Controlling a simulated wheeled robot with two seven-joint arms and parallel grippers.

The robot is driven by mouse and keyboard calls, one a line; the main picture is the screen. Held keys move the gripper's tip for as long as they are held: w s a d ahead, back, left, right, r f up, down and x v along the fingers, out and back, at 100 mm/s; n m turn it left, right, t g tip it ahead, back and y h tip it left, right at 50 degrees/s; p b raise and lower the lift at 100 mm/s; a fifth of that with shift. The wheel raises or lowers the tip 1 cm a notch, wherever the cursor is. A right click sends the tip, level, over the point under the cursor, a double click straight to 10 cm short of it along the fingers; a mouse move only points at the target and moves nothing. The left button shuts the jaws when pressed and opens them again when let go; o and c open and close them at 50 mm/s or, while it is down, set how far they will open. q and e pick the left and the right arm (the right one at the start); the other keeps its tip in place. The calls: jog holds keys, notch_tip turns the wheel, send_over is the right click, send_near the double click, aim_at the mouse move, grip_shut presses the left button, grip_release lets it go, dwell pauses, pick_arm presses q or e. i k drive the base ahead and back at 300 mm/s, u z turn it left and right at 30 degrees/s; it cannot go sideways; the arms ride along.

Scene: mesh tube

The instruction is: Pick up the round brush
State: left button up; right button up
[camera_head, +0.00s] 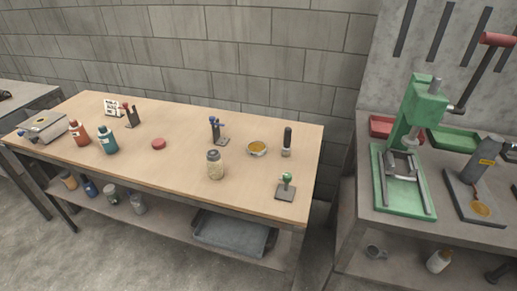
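An upright object with a black handle and a pale lower end, which looks like the round brush (287,143), stands near the back right corner of the wooden table (180,175). A shallow round dish with yellowish contents (257,148) stands just left of it, apart from it. Neither of my grippers shows in the head view.
A green-knobbed stamp (286,187) stands near the front right corner, and a lidded jar (215,165) left of it. A blue-topped stand (216,130) is behind the jar. Bottles and a scale (45,125) stand left. A green press (405,160) stands on the right bench.

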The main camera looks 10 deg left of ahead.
aim_at(286, 149)
jog(key=z, duration=0.25)
jog(key=i, duration=0.6)
jog(key=z, duration=0.5)
